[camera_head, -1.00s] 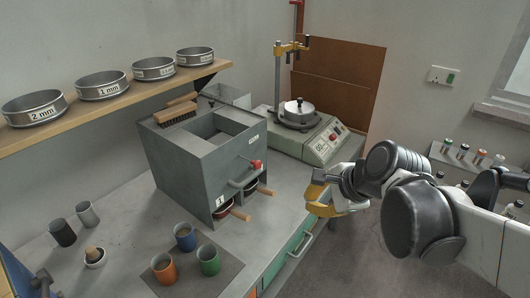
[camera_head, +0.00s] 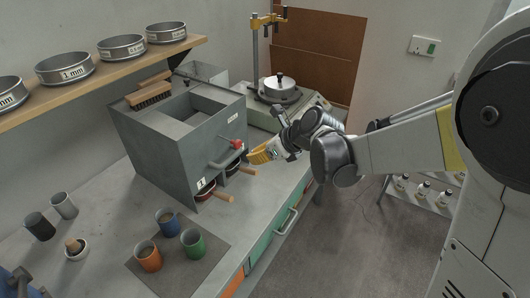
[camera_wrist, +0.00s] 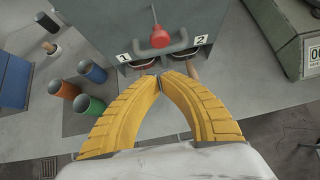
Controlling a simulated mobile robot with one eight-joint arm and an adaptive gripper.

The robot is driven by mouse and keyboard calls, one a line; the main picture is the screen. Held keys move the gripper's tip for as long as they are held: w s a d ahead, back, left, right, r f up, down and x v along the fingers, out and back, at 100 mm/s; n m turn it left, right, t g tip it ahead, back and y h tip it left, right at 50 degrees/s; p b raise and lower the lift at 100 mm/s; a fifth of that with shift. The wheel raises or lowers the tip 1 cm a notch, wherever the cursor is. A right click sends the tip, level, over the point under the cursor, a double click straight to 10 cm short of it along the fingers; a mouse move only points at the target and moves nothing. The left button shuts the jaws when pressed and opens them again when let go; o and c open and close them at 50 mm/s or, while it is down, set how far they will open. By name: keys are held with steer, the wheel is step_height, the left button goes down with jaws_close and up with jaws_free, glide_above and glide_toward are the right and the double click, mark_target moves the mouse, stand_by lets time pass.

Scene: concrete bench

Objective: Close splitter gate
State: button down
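The splitter is a grey metal box (camera_head: 172,150) with an open top, standing on the bench. A red knob (camera_head: 237,145) on a short rod sticks out of its front, above a grey bar handle (camera_head: 222,163). In the wrist view the red knob (camera_wrist: 160,38) is straight ahead of the fingertips, between labels 1 and 2. The gate plate itself cannot be made out. My gripper (camera_head: 262,155) is just right of the knob, apart from it. In the wrist view its yellow fingers (camera_wrist: 160,78) meet at the tips with nothing between them.
Two pans with wooden handles (camera_head: 224,197) sit in the splitter's lower openings. Orange (camera_head: 148,257), blue and green cups stand on a dark mat front left. A brush (camera_head: 150,94) lies on the splitter's top. A scale with a pot (camera_head: 279,87) stands behind. Sieves line the shelf (camera_head: 140,67).

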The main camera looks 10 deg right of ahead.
steer(key=shift+w+a+r+b, duration=0.1)
steer(key=shift+w+a+b, duration=0.3)
steer(key=shift+w+a, duration=1.05)
steer(key=shift+s, duration=0.1)
steer(key=shift+a, duration=0.15)
steer(key=w+a, duration=0.3)
steer(key=shift+w+a, duration=0.1)
steer(key=shift+a, duration=0.25)
